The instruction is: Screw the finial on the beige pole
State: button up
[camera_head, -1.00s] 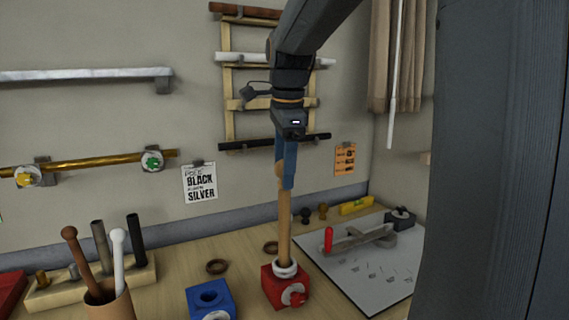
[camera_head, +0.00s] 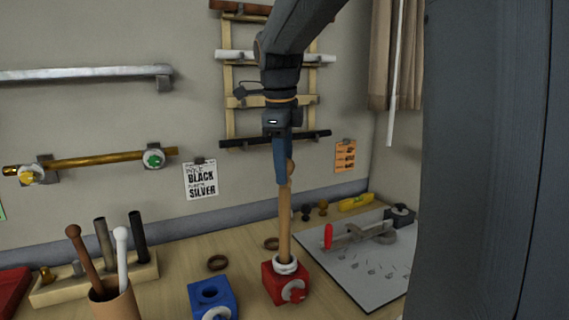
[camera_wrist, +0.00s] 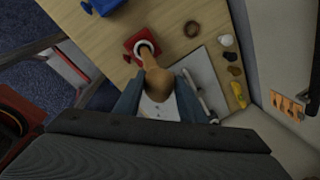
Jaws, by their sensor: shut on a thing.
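The beige pole (camera_head: 284,225) stands upright in the red clamp block (camera_head: 285,284), with a white ring at its foot. My gripper (camera_head: 283,168) is above the pole, pointing down, its blue fingers at the pole's top.
A blue block (camera_head: 212,299) stands left of the red one. A cup (camera_head: 115,304) holds brown and white sticks. A white board (camera_head: 360,275) with a red-handled tool lies right.

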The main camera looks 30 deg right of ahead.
jog(key=m, duration=0.4)
jog(key=shift+w+m+g+h, duration=0.1)
jog(key=shift+m+g+h, duration=0.2)
jog(key=m, duration=0.3)
jog(key=shift+g, duration=0.3)
jog(key=shift+w+f+m+b, duration=0.15)
jog(key=shift+m+b, duration=0.25)
jog(key=shift+b, duration=1)
jog(key=b, duration=0.3)
jog(key=shift+m, duration=0.4)
jog(key=shift+b, duration=0.55)
jog(key=shift+r, duration=0.25)
jog(key=o, duration=1)
jog(key=shift+s, duration=0.2)
jog(key=shift+o, duration=0.2)
